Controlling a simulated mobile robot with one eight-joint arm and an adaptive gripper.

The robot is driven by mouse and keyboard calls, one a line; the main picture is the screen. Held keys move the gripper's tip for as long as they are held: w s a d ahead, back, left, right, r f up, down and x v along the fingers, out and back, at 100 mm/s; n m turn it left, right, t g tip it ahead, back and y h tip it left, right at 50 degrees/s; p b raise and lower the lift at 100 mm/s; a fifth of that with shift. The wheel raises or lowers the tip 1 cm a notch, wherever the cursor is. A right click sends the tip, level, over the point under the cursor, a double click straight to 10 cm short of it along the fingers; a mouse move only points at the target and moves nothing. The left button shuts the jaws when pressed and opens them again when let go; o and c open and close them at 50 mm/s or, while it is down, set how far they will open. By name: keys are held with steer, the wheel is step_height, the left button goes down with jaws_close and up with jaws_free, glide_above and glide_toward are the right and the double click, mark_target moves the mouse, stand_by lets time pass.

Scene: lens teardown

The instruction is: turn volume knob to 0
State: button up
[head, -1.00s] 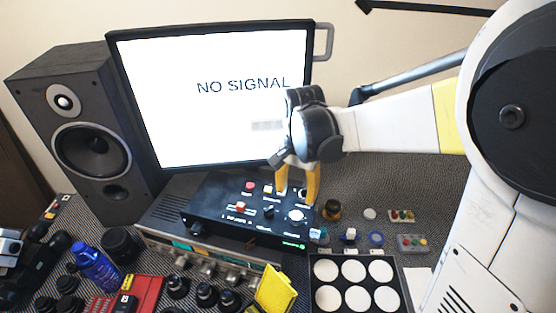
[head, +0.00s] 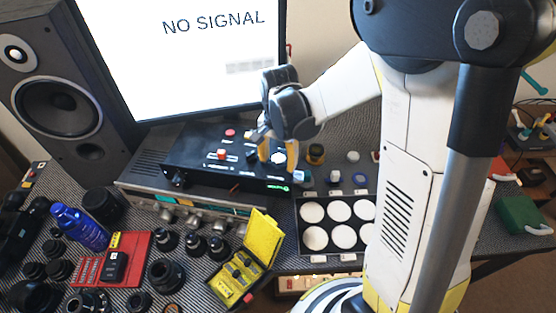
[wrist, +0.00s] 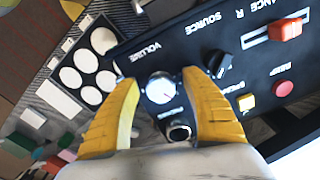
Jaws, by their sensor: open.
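The volume knob (wrist: 160,88) is a round white-faced dial on a black control box (head: 190,158); its label VOLUME shows in the wrist view. My gripper (wrist: 158,82) has yellow fingers, open, one on each side of the volume knob. A gap seems to remain between the fingers and the knob, though contact is hard to tell. In the head view my gripper (head: 278,158) points down over the right end of the box, and the fingers hide part of the panel there. The knob's exact pointer direction is not clear.
A black source knob (wrist: 218,64), a red slider (wrist: 286,30), a yellow button (wrist: 247,102) and a red button (wrist: 283,88) sit near the fingers. A dark round socket (wrist: 179,130) lies between them. A tray of white discs (head: 303,228) stands right of the box.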

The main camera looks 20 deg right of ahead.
steer(key=c, duration=1.2)
steer(key=shift+n, duration=0.3)
steer(key=n+b, duration=0.1)
steer(key=n, duration=0.4)
steer(key=shift+s+d, duration=0.1)
steer(key=n, duration=0.6)
steer(key=shift+d, duration=0.1)
steer(key=shift+n, duration=0.3)
steer(key=o, duration=1.2)
